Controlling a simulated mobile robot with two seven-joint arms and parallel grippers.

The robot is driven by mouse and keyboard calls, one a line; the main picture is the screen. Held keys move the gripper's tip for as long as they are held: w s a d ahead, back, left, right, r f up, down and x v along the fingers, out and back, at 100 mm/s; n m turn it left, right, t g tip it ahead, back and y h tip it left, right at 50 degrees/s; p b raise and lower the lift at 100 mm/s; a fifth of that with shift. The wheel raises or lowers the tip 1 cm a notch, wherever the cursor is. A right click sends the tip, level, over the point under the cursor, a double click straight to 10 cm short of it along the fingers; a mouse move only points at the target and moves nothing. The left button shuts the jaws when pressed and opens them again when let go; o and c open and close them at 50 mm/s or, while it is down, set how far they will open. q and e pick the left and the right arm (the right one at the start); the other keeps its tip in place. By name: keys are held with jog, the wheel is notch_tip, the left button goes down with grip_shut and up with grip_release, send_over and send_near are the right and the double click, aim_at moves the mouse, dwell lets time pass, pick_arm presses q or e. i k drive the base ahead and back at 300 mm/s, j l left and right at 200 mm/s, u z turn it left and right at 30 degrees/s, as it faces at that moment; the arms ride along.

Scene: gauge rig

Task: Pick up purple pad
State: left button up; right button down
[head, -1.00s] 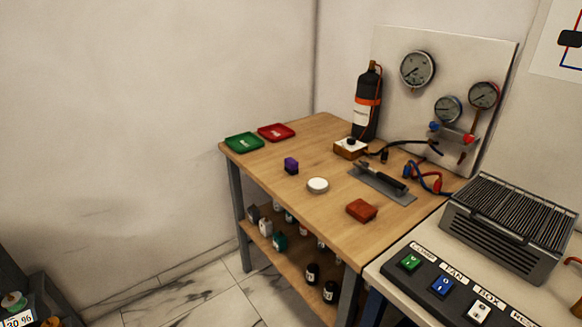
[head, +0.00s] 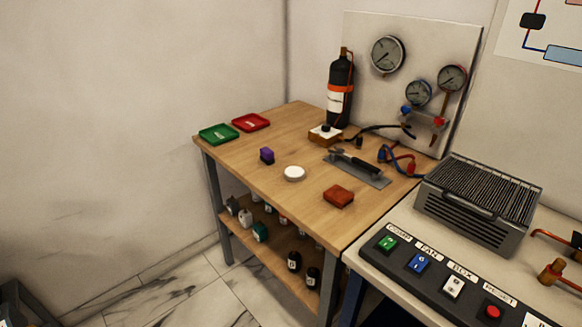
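The purple pad (head: 267,155) is a small block, purple on top with a darker lower part. It sits on the wooden table (head: 235,163) in the head view, left of a round white disc (head: 294,173) and in front of the red tray. Nothing touches or covers it. Neither of my grippers shows in the head view.
A green tray (head: 219,134) and a red tray (head: 251,122) lie at the table's far left. A red-brown block (head: 338,197), a tool on a grey plate (head: 356,167), a black cylinder (head: 340,88) and hoses occupy the right. A switch panel (head: 440,275) stands front right.

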aim_at(267, 155)
jog(key=i+j+z, duration=0.1)
jog(key=z, duration=0.4)
jog(key=i+j+z, duration=0.1)
jog(key=z, duration=0.35)
jog(key=i+j+z, duration=0.25)
jog(key=j, duration=0.15)
jog(key=j+z, duration=0.4)
jog(key=j, duration=0.4)
jog(key=i+j+z, duration=0.1)
jog(key=j, duration=0.35)
